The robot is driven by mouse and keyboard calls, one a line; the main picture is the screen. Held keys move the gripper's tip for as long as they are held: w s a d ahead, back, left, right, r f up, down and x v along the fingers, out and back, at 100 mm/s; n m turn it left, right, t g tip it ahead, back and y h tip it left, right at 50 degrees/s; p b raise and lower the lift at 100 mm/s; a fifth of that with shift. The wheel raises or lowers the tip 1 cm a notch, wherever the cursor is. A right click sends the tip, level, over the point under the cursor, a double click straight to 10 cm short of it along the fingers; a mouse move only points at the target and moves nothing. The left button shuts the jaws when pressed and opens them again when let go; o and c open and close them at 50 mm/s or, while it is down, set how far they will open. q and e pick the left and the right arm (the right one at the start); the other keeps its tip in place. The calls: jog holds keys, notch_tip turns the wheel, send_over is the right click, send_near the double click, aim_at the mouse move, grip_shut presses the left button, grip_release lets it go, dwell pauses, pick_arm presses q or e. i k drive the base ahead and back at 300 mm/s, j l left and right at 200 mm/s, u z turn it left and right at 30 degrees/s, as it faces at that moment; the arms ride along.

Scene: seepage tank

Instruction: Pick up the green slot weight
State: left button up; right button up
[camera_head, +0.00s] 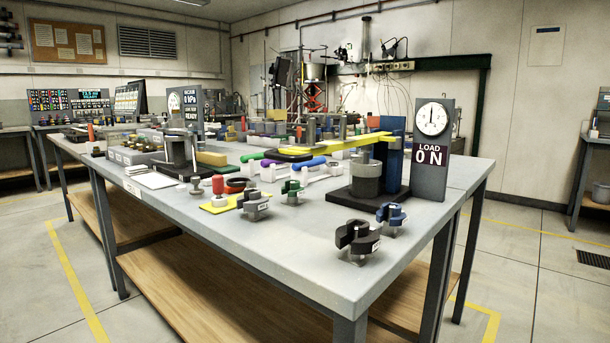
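The green slot weight (292,190) is a small, dark green slotted disc with a pale label. It sits on the grey workbench (225,235), near the front middle, in front of the white cradle holding coloured-handled rods. A grey slot weight (254,204) stands to its left and slightly nearer. A larger black slot weight (357,239) and a blue slot weight (391,215) stand to its right, nearer the bench corner. Neither of my grippers is in view.
A load frame with a yellow beam (345,144) and a grey cylinder (366,178) stands behind and right of the green weight. A dial panel reading "LOAD 0 N" (432,150) is at the right edge. The front bench surface is mostly clear.

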aim_at(297, 189)
jog(key=i+j, duration=0.2)
jog(key=j, duration=0.2)
jog(key=i+j, duration=0.2)
jog(key=j, duration=0.15)
jog(key=i+j+u, duration=0.1)
jog(key=j, duration=0.3)
jog(key=i, duration=0.1)
